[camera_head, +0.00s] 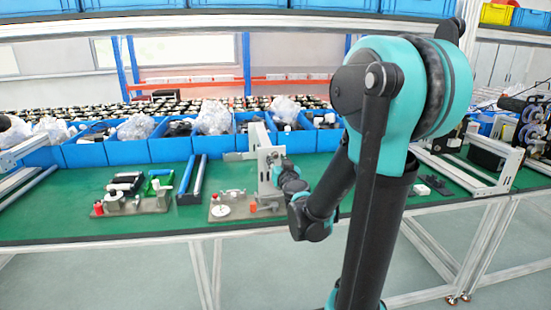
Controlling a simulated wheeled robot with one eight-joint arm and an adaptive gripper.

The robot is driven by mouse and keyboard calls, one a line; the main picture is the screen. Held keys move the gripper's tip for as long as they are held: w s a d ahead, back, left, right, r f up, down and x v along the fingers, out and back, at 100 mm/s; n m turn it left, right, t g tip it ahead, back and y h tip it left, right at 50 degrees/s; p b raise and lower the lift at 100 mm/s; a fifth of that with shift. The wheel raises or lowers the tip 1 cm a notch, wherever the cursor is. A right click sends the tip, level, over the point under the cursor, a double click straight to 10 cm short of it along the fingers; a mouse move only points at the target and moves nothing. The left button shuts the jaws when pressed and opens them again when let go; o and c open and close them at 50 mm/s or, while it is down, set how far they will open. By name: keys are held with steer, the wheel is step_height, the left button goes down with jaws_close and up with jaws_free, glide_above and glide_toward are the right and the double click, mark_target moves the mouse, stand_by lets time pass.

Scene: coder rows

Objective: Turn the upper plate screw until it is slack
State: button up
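A pale grey upright plate (264,152) stands on the green bench at the middle, on a flat metal fixture base (236,213). No upper plate screw can be made out at this size. The end of my arm, with my gripper (276,166), is right at the plate's right side. The wrist covers part of the plate, and I cannot tell whether the gripper touches it. The fingers are too small and hidden to read.
A second fixture (130,204) with a red knob lies to the left. Blue bins (170,148) with bagged parts line the back. Grey frames and reels (532,125) stand at the right. Green bench (70,215) is bare in places at the front.

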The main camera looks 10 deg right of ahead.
steer(key=shift+s+d, duration=0.1)
steer(key=shift+s, duration=2.15)
steer(key=s+a+f+n+g+y, duration=0.4)
steer(key=s+a+f+g, duration=0.3)
steer(key=s+f, duration=0.4)
steer(key=s+d+f+m+g+h, duration=0.3)
steer(key=s+d+f+g+h, duration=0.2)
steer(key=s+d+f, duration=0.5)
steer(key=s+f+g, duration=0.1)
steer(key=s, duration=0.2)
steer(key=shift+d+f+g, duration=0.2)
steer(key=shift+d+g, duration=0.1)
steer(key=shift+g, duration=0.1)
